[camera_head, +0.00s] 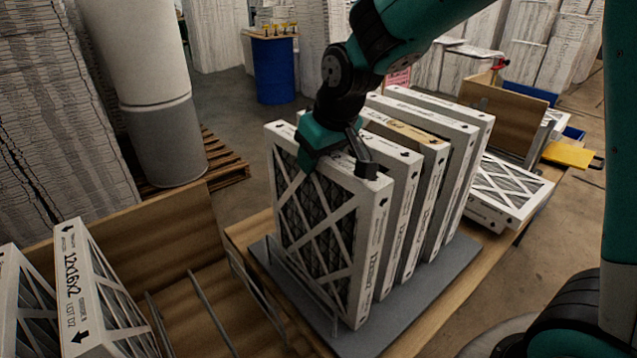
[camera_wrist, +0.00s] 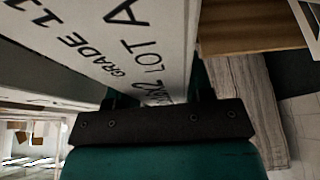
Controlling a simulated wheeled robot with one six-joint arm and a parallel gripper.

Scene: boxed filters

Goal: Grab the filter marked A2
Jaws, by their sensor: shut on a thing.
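Several white-framed filters stand upright in a row on a grey base. The front filter (camera_head: 320,222) has a pleated mesh face with crossed white strips. My gripper (camera_head: 343,162) is at its top edge and shut on it. In the wrist view, my gripper (camera_wrist: 160,98) closes on a white frame edge (camera_wrist: 150,45) with printing that reads "GRADE 11" and "LOT A"; whatever follows the A is out of view. The mark A2 cannot be read in either view. The fingertips are partly hidden.
Close behind stand more filters, one with a tan top edge (camera_head: 405,131). Another filter (camera_head: 503,188) lies flat at the right. At the left, a wooden holder (camera_head: 150,243) with wire dividers has free slots beside a filter (camera_head: 93,285) printed "12x16x2". A column (camera_head: 150,90) stands behind.

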